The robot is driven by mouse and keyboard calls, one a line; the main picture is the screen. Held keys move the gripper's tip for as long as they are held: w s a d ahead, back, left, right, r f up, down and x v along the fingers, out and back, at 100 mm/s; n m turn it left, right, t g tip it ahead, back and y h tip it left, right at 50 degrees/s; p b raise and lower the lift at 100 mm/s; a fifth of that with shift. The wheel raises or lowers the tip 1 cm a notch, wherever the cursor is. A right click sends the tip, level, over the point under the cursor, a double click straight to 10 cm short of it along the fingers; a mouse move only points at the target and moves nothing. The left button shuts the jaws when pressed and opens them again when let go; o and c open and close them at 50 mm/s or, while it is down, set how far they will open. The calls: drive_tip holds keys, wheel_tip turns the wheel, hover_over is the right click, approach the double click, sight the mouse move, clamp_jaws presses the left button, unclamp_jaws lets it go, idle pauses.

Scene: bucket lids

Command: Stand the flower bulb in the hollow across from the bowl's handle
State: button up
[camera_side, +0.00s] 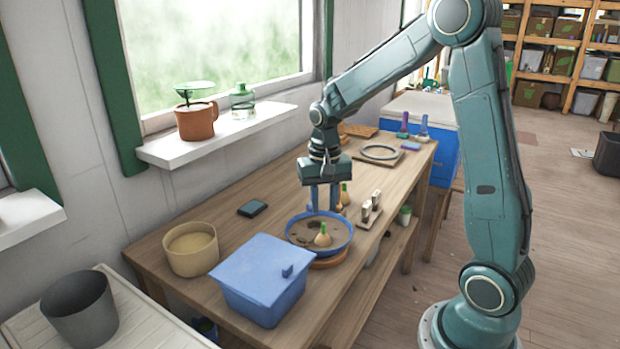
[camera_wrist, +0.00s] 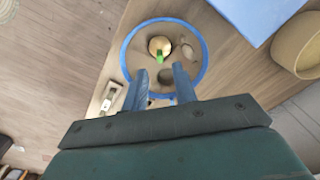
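A round blue bowl (camera_side: 290,233) of brown soil stands on the wooden table, with an orange-brown base under it. One tan flower bulb (camera_side: 322,237) stands upright in the soil. In the wrist view the bulb (camera_wrist: 158,43) shows its green tip, near the far side of the bowl (camera_wrist: 125,50). A dark hollow (camera_wrist: 160,83) shows between my fingers, and another beside the bulb. My gripper (camera_side: 324,209) is open and empty, fingers pointing down over the bowl's back part. In the wrist view the gripper (camera_wrist: 160,72) has its fingertips apart. I cannot make out the bowl's handle.
Another bulb (camera_side: 345,195) stands behind the bowl. A small stand with pale pieces (camera_side: 371,208) is to its right. A blue lidded box (camera_side: 262,275) is close in front, a tan pot (camera_side: 190,250) to the left. Table between pot and bowl is mostly clear.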

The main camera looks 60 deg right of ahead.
drive_tip(key=shift+r, duration=1.85)
drive_tip(key=s+a+r+n+t, duration=0.2)
drive_tip(key=s+a+r+n, duration=0.2)
drive_tip(key=s, duration=0.5)
drive_tip(key=s+a+r+n+t, duration=0.3)
drive_tip(key=s+a+r+n, duration=0.1)
drive_tip(key=s+a, duration=0.4)
drive_tip(key=shift+s+r+n+t, duration=0.3)
drive_tip(key=shift+s+r+n, duration=0.15)
drive_tip(key=shift+s, duration=0.15)
